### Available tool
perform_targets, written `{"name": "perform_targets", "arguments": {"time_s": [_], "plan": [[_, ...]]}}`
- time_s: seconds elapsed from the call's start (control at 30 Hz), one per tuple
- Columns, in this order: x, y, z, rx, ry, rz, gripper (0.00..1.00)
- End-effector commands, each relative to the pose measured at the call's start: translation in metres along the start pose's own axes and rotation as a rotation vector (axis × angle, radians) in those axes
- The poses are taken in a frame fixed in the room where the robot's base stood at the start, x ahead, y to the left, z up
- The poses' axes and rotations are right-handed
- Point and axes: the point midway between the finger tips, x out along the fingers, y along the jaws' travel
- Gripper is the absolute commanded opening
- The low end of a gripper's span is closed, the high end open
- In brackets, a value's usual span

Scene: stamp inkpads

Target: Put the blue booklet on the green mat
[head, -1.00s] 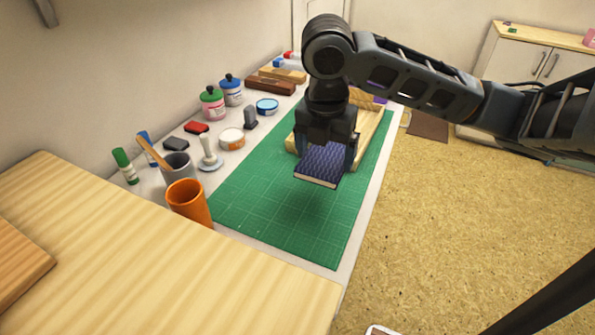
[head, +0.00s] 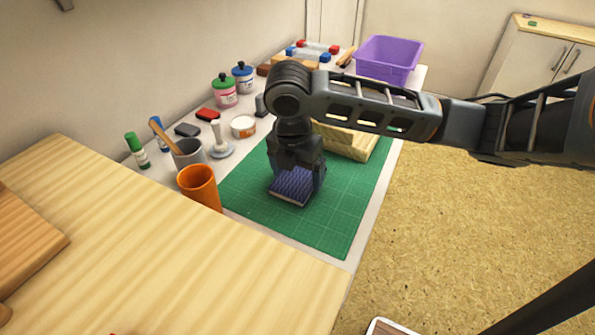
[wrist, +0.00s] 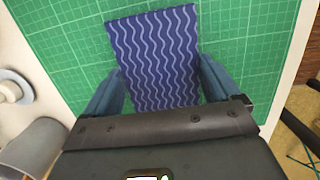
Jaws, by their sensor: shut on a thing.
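The blue booklet (head: 292,186), with wavy pale lines on its cover, is between the fingers of my gripper (head: 297,184) in the head view. In the wrist view the booklet (wrist: 160,58) lies flat-side up between both fingers (wrist: 158,85), with the green mat (wrist: 62,45) around it. The green mat (head: 325,225) lies on the white table in the head view. My gripper is shut on the booklet, over the middle of the mat. The booklet is low, close to the mat; I cannot tell whether it touches.
An orange cup (head: 200,187) and a grey cup (head: 188,153) stand left of the mat. Jars, ink pads and a stamp (head: 220,145) line the wall side. A purple bin (head: 388,58) stands at the back.

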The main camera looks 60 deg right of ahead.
Motion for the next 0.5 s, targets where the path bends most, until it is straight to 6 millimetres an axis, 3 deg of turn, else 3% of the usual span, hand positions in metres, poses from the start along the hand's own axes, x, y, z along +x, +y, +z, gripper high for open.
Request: {"name": "perform_targets", "arguments": {"time_s": [0.23,0.27,0.33,0.5], "plan": [[0.0033,0.0,-0.0004,0.0,0.0,0.0,0.57],[0.0021,0.0,-0.0002,0.0,0.0,0.0,0.93],[0.0018,0.0,-0.0002,0.0,0.0,0.0,0.99],[0.0017,0.0,-0.0002,0.0,0.0,0.0,1.0]]}}
